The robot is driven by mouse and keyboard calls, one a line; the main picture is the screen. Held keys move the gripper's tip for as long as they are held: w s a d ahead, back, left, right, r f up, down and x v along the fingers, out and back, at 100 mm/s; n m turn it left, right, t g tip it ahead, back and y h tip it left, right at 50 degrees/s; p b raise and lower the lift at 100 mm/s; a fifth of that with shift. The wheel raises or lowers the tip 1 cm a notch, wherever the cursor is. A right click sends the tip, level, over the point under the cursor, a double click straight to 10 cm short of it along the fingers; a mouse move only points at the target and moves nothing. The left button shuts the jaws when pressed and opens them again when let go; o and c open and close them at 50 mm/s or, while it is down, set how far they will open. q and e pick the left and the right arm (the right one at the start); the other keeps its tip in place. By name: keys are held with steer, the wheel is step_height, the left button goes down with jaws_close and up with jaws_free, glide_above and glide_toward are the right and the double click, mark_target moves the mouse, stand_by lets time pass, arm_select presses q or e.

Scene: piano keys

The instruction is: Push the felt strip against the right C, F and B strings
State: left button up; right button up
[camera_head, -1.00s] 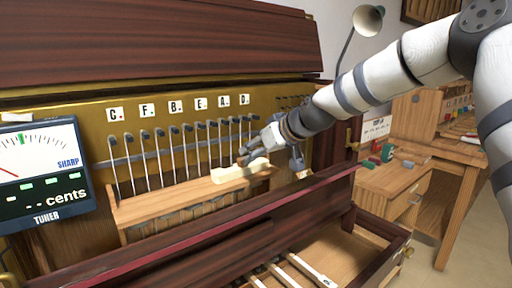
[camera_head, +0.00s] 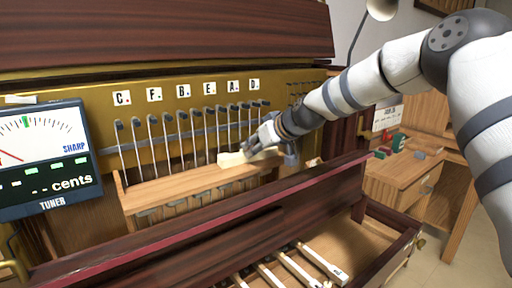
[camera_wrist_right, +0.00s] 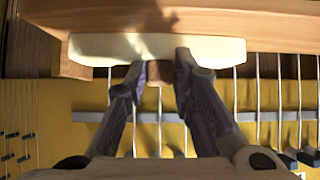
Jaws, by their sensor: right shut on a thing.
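The cream felt strip (camera_head: 232,159) lies along the right part of the wooden ledge, below the E, A and D labels. My right gripper (camera_head: 254,150) is shut on it; in the wrist view the fingertips (camera_wrist_right: 160,72) close on a small brown block at the middle of the strip (camera_wrist_right: 100,48). The strip's right part is hidden by the gripper in the head view. The C label (camera_head: 122,97), F label (camera_head: 154,94) and B label (camera_head: 183,90) are to its left, with paired strings below them. The strip is clear of those strings. My left gripper is out of view.
The wooden ledge (camera_head: 165,191) is bare left of the strip. A tuner (camera_head: 45,160) at the left reads "-- cents". The dark red piano rail (camera_head: 200,228) runs in front, with several loose keys below. A desk (camera_head: 395,180) stands at the right.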

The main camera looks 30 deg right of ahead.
steer(key=shift+r+p, duration=0.45)
steer(key=shift+r, duration=1.25)
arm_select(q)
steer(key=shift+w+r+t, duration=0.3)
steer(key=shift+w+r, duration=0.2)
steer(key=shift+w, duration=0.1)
arm_select(e)
steer(key=shift+f, duration=0.1)
